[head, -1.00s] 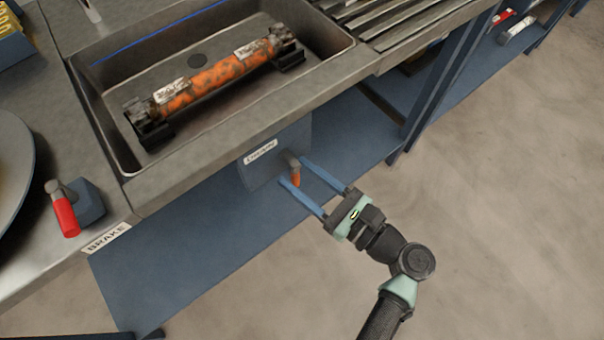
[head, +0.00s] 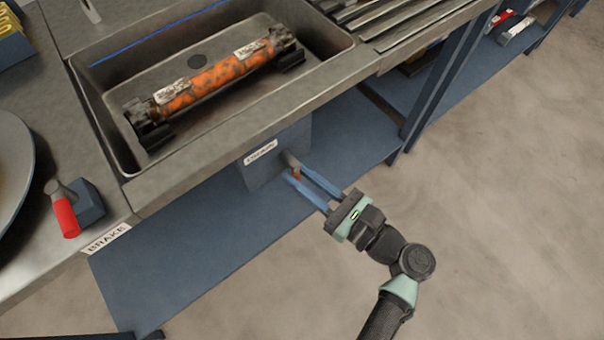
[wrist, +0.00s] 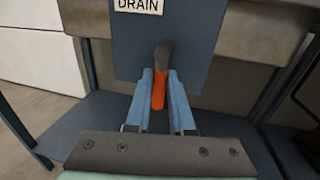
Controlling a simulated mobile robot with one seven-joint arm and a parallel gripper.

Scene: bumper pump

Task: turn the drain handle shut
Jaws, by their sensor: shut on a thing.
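The drain handle is an orange lever on a grey pivot, on a blue panel under the sink's front edge. In the wrist view the handle (wrist: 158,90) points down from its pivot, below the DRAIN label (wrist: 139,5). My gripper (wrist: 160,82) is shut on the handle, with one blue finger on each side of it. In the head view my gripper (head: 297,175) reaches in from the lower right, and its fingers hide most of the handle (head: 297,173). The blue panel (head: 262,172) carries the label.
The steel sink (head: 115,130) above holds an orange, dirt-marked cylinder (head: 215,78). A red brake lever (head: 66,217) stands on the counter at left. A blue shelf (head: 190,260) lies below the panel, and a blue leg (head: 425,95) stands to the right.

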